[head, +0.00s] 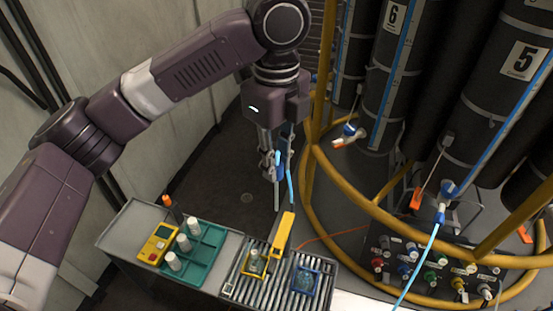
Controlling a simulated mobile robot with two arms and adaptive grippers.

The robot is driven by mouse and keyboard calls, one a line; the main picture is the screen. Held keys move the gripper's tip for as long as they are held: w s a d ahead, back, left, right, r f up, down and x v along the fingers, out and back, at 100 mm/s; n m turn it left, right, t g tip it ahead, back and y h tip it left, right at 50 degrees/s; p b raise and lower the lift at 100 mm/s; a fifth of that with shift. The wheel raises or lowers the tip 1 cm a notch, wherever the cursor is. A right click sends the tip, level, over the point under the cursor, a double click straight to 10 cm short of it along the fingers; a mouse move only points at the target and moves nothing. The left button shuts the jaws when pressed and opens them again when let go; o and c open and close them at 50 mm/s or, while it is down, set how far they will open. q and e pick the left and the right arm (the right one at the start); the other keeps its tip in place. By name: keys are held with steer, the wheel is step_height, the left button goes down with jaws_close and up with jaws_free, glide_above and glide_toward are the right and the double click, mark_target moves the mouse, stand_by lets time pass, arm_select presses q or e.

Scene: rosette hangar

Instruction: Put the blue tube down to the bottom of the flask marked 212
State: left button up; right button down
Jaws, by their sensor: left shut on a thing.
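My left gripper (274,172) hangs from the upper middle of the head view, pointing down and shut on the blue tube (290,185). The tube's thin blue length hangs beside the fingers, above the bench. Two small glass flasks stand on the ribbed part of the bench: one in a yellow square frame (255,262), the other in a blue square frame (304,280). The gripper is above and apart from both flasks. Their markings are too small to read, so I cannot tell which is 212. My right gripper is out of view.
A yellow bar-like piece (283,232) stands by the flasks. A green rack (196,250) with white cylinders and a yellow meter (157,244) are on the bench's left. A yellow ring rail (349,200) encloses tall black cylinders; a connector panel (430,265) is at right.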

arm_select(q)
steer(key=shift+r+p, duration=0.4)
steer(key=shift+r, duration=0.1)
steer(key=shift+f, duration=0.1)
steer(key=d+f+b, duration=0.3)
steer(key=f+b, duration=0.4)
steer(key=f, duration=0.5)
steer(key=d+f+b, duration=0.3)
steer(key=f+b, duration=0.4)
steer(key=f, duration=0.5)
steer(key=w+d+f+b, duration=0.1)
steer(key=d+f+b, duration=0.3)
steer(key=f+b, duration=0.4)
step_height(320, 180, down, 5)
steer(key=shift+r, duration=0.2)
steer(key=shift+d, duration=0.1)
steer(key=shift+f+p, duration=0.3)
steer(key=shift+f, duration=0.1)
